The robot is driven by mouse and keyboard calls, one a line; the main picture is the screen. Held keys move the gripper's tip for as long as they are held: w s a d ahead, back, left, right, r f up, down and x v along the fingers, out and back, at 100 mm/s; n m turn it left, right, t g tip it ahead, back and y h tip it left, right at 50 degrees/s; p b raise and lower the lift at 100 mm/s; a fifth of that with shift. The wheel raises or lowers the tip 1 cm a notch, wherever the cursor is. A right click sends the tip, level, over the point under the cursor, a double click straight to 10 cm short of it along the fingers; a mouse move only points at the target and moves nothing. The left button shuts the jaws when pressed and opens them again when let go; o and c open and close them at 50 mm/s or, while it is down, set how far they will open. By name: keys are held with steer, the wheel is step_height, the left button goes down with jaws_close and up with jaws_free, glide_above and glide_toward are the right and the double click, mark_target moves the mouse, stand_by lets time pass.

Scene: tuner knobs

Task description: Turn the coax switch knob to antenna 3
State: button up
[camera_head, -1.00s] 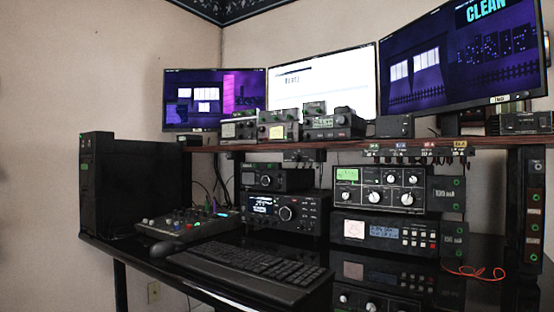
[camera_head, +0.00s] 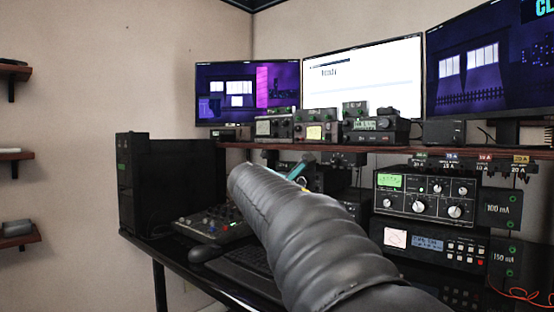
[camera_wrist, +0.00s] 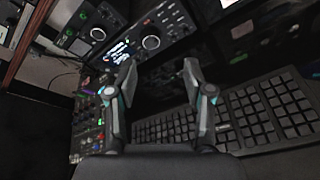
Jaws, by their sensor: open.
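My gripper (camera_wrist: 159,72) is open and empty in the wrist view, its two fingers apart above the desk, with the keyboard and radios beyond. In the head view my arm's grey sleeve crosses the centre, and only a teal-marked bit of the gripper (camera_head: 300,167) shows past it. I cannot tell for sure which knob is the coax switch knob. A small dark box (camera_head: 343,158) hangs under the shelf, too small to read. A tuner (camera_head: 425,195) with a green-lit meter and several white-capped knobs stands at the right, clear of my gripper.
The keyboard (camera_wrist: 235,115) lies on the desk. A radio with a lit display (camera_wrist: 118,52) and a mixer (camera_head: 208,229) stand near it. The shelf (camera_head: 395,152) overhangs the radios. A black computer tower (camera_head: 165,185) stands left. Red wire (camera_head: 525,295) lies at right.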

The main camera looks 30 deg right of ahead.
mark_target(335, 161)
steer(key=w+d+r+n+h, duration=0.4)
steer(key=w+d+r, duration=0.1)
steer(key=w+r, duration=0.15)
steer(key=p+x, duration=0.1)
steer(key=x, duration=0.3)
steer(key=p+x, duration=0.1)
steer(key=x, duration=0.4)
steer(key=p+x, duration=0.1)
steer(key=x, duration=0.3)
steer(key=shift+s+d+r, duration=0.2)
steer(key=shift+d+r, duration=0.05)
steer(key=shift+d, duration=0.05)
jaws_close()
